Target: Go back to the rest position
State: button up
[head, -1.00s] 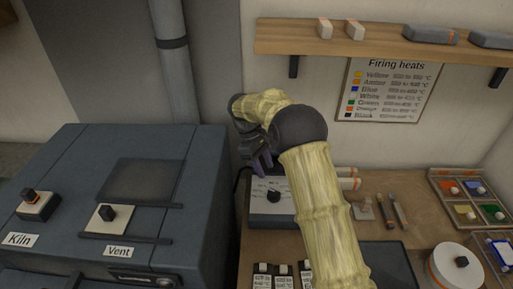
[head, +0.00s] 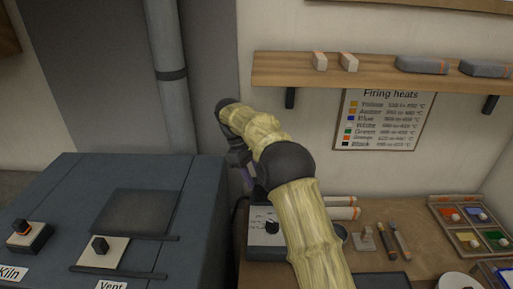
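My gripper (head: 243,172) shows at the end of my bent arm, in the middle of the head view. It is dark and partly hidden by my wrist. It hangs above and behind the box with the black knob (head: 271,227), near the kiln's right side. I see nothing held in it, but its fingers are too small and hidden to tell whether they are open or shut.
The dark kiln (head: 120,195), with Kiln and Vent switches, fills the lower left. A wooden shelf (head: 385,78) and the firing heats chart (head: 382,120) are on the wall. Brushes (head: 393,240) and a paint tray (head: 468,226) lie on the bench at right.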

jog(key=s+d+f+m+t+y, duration=0.2)
jog(key=s+d+m, duration=0.4)
jog(key=s+d, duration=0.3)
jog(key=s+d+f+m+t+y, duration=0.1)
jog(key=s+d+m, duration=0.5)
jog(key=s, duration=1.1)
jog(key=d+f+t, duration=0.1)
jog(key=d, duration=0.2)
jog(key=shift+s+d+t+y, duration=0.15)
jog(key=shift+s+t+y, duration=0.05)
jog(key=shift+t+y, duration=0.2)
jog(key=shift+s, duration=0.1)
